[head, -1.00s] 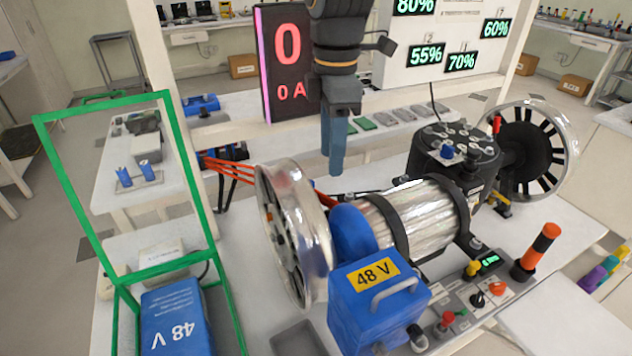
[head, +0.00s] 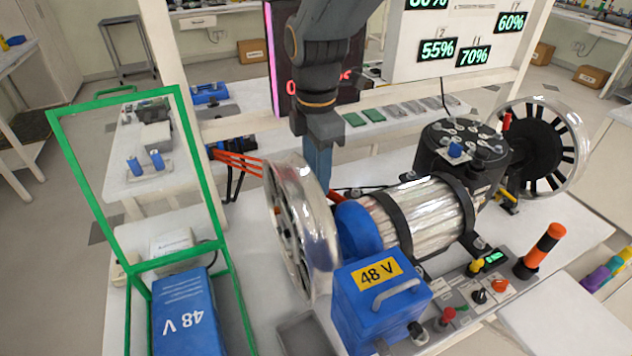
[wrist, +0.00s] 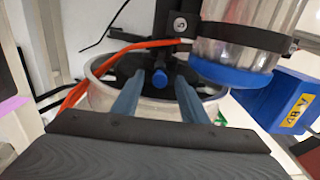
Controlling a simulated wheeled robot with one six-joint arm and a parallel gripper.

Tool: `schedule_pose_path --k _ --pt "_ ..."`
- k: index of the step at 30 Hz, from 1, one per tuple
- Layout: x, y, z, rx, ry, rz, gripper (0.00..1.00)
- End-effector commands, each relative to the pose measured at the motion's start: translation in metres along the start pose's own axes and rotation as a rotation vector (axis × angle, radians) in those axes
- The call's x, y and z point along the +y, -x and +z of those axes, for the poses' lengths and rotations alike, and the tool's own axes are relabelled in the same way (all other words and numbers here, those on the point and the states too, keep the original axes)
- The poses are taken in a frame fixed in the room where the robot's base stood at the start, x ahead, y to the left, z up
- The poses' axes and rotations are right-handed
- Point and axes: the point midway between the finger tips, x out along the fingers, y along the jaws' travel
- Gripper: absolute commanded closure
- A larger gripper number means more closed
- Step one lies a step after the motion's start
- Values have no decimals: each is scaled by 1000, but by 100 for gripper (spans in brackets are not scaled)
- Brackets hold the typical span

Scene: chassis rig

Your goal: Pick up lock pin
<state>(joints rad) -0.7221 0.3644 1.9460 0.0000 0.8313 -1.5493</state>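A small blue round-ended pin (wrist: 160,78), which looks like the lock pin, sits at the black hub behind the wheel. My gripper (wrist: 159,82) is open in the wrist view, one finger on each side of the pin and apart from it. In the head view my gripper (head: 318,172) points down behind the rim of the left metal wheel (head: 302,225). The wheel hides the fingertips and the pin there. Another blue knob (head: 455,150) stands on top of the black motor (head: 463,165).
A clear cylinder (head: 418,215) with black bands and a blue 48 V box (head: 378,305) stand right of the wheel. Orange cables (head: 238,163) run left of it. A green frame (head: 195,180) stands at the left. A black display panel (head: 283,60) is behind my arm.

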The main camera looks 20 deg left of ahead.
Motion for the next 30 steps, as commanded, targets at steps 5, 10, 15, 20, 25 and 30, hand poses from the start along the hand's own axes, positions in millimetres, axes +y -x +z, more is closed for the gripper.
schedule_pose_path --k 5,10,15,20,25,30 --pt "0 0 0 0 0 0 62" --pt "0 0 0 0 -1 0 91" --pt "0 0 0 0 -1 0 100" --pt "0 0 0 0 -1 1 100" --pt "1 7 0 0 0 2 100" --pt "2 26 0 0 0 5 100"
